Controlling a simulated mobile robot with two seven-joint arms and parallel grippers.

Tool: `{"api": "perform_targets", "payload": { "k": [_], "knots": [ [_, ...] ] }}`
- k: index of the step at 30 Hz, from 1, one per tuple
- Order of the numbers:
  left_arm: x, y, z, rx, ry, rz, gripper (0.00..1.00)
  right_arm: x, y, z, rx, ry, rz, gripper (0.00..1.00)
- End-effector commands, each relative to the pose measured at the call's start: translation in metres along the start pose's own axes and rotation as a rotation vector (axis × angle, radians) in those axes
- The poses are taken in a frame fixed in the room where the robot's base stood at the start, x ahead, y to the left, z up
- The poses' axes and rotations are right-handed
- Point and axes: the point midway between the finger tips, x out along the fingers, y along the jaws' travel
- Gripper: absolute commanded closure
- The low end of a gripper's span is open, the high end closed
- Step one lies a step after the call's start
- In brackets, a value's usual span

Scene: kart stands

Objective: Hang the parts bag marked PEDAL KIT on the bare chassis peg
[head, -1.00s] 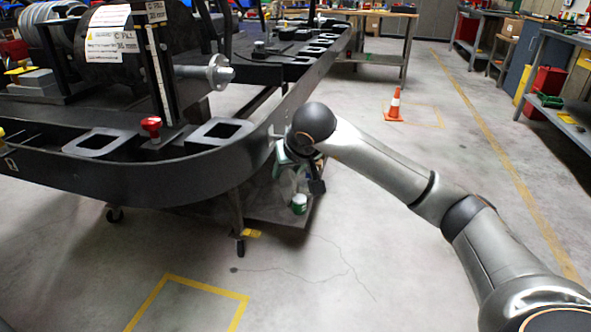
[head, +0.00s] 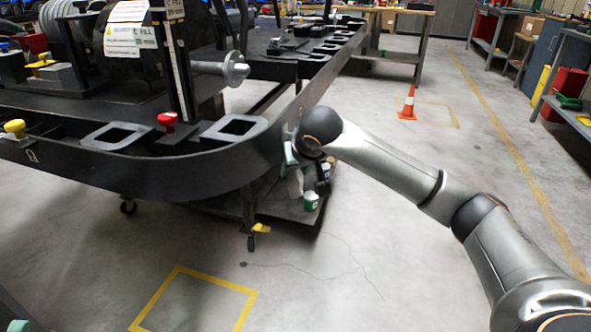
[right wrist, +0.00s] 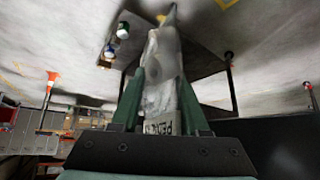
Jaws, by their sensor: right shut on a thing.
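My right gripper (right wrist: 161,88) is shut on a clear plastic parts bag (right wrist: 162,65). Its label, partly hidden at the gripper's base, shows letters that read like the start of PEDAL. My left gripper's jaws are not in view.
A low shelf (head: 285,207) under the chassis carries a green-and-white can (head: 311,201). Red (head: 167,119) and yellow (head: 15,127) knobs stand on the chassis. An orange cone (head: 408,103) stands on the floor at the back. The floor in front is clear.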

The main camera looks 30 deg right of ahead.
Motion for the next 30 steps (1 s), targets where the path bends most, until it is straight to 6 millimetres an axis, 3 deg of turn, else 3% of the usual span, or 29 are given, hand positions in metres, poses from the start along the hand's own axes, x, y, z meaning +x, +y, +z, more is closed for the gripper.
{"api": "perform_targets", "payload": {
  "k": [1,10,20,30],
  "knots": [
    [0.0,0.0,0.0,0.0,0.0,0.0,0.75,0.0,0.0,-0.001,0.0,0.001,0.0,0.53],
    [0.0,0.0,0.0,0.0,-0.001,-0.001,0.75,0.0,0.0,0.0,0.0,0.001,0.0,0.2],
    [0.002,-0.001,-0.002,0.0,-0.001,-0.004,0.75,-0.006,0.0,-0.001,0.0,0.0,0.001,0.2],
    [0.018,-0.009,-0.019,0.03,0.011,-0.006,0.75,-0.073,0.0,-0.004,-0.001,0.005,0.0,0.2]
  ]
}}
